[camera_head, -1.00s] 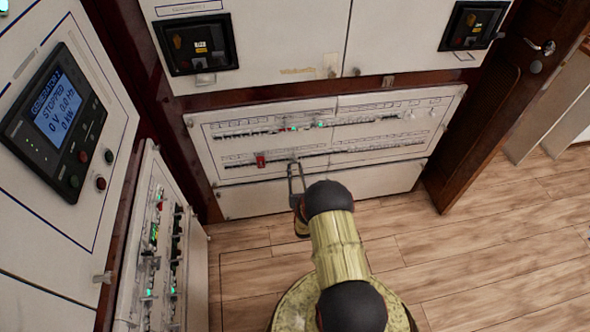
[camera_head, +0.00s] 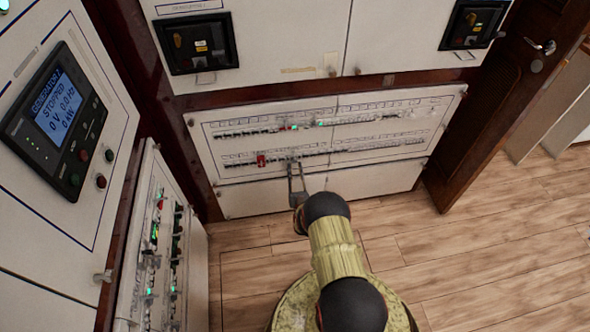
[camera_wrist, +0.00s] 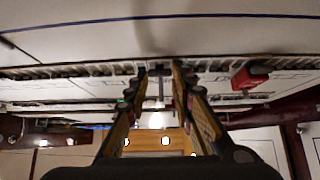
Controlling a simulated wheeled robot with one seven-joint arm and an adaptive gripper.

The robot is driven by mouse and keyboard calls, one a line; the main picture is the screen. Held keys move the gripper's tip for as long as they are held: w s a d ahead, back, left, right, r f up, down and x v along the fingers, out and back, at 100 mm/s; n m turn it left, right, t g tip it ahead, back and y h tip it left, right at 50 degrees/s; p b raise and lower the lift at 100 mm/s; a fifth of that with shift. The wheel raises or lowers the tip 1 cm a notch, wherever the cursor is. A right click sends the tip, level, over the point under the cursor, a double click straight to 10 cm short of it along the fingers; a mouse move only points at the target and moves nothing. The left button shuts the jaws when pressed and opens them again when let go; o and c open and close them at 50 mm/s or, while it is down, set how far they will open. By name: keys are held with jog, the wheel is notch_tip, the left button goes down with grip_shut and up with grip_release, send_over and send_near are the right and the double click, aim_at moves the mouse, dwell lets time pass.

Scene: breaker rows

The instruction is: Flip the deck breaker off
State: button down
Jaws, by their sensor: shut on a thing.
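The breaker panel (camera_head: 328,145) is a low white panel with two horizontal rows of small breakers. Its labels are too small to read, so I cannot tell which one is the deck breaker. My gripper (camera_head: 295,163) reaches the lower breaker row (camera_head: 350,150), just right of a red block. In the wrist view, my gripper's two fingertips (camera_wrist: 161,66) are at the row, close together with a narrow gap. They are shut on a small breaker lever, mostly hidden between the tips. I cannot tell whether that lever is up or down.
The red block (camera_head: 261,160) sits on the lower row beside my gripper; it also shows in the wrist view (camera_wrist: 250,76). Green and red lights show on the upper row. A side breaker panel (camera_head: 160,240) stands at left, below a generator display (camera_head: 58,115). Wooden floor (camera_head: 470,245) is clear at right.

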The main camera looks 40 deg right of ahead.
jog(key=c, duration=1.5)
grip_release()
jog(key=shift+c, duration=0.2)
jog(key=v, duration=0.7)
jog(key=shift+f, duration=0.2)
jog(key=shift+s, duration=0.15)
